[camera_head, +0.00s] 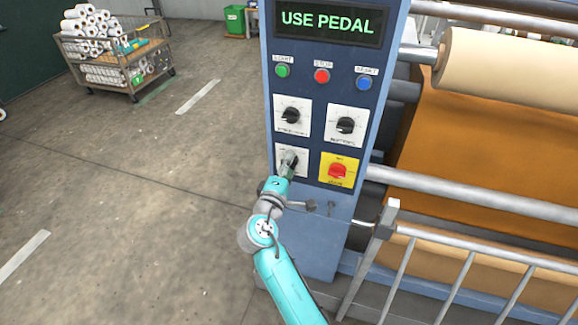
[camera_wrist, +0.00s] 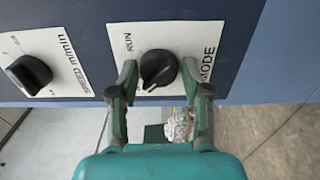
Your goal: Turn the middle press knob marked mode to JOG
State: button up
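The mode knob (camera_wrist: 157,69) is black and round with a raised ridge, on a white plate (camera_wrist: 195,35) lettered MODE and RUN. Its ridge runs diagonally in the wrist view; no JOG lettering is readable. My gripper (camera_wrist: 160,75) is open, with one fingertip on each side of the knob; a small gap seems to show on both sides, though contact is hard to judge. In the head view my gripper (camera_head: 289,162) is at the lower-left plate (camera_head: 300,153) of the press panel and covers most of the knob.
A speed knob (camera_wrist: 29,73) marked m/min is beside the mode plate. In the head view, another knob (camera_head: 346,125) and a red switch on a yellow plate (camera_head: 338,171) are close by. Buttons and a display (camera_head: 328,22) reading USE PEDAL are above. A railing (camera_head: 470,250) stands right.

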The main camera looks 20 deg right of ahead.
jog(key=shift+o, duration=0.7)
jog(key=v, duration=1.2)
